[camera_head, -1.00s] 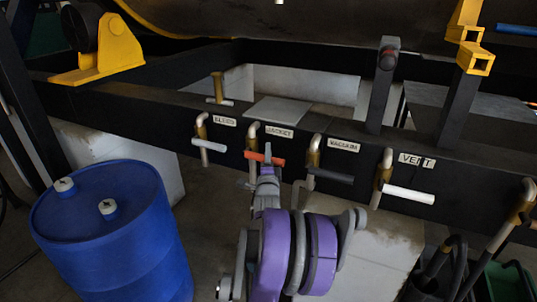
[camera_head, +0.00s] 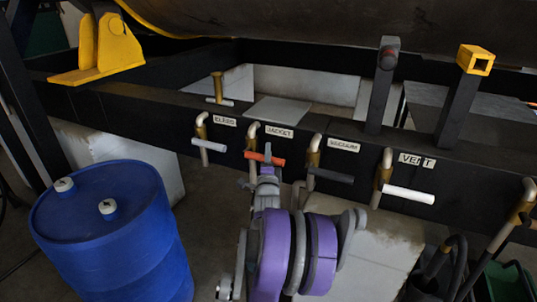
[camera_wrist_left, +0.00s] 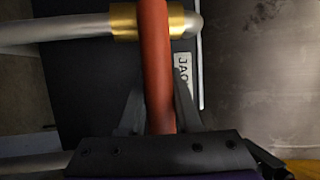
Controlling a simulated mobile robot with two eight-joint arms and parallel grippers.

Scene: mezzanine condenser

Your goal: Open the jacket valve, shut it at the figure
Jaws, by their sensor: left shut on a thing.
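The jacket valve has an orange lever handle (camera_head: 265,158) on a brass-and-grey pipe, below a JACKET label (camera_head: 279,132) on the dark beam. In the left wrist view the orange handle (camera_wrist_left: 157,65) runs between my fingers, past a brass collar (camera_wrist_left: 140,21) on the pipe; the JACKET label (camera_wrist_left: 183,70) is partly hidden. My left gripper (camera_head: 267,170) is shut on this handle, reaching it from the front. In the head view the handle lies roughly along the beam. My right gripper is not in view. No readable figure or gauge shows.
Other valves stand close along the beam: one with a pale handle (camera_head: 209,147) to the left, a black handle (camera_head: 331,175) under VACUUM, and a white handle (camera_head: 408,194) under VENT. A blue drum (camera_head: 110,230) stands front left. Hoses and containers crowd the lower right.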

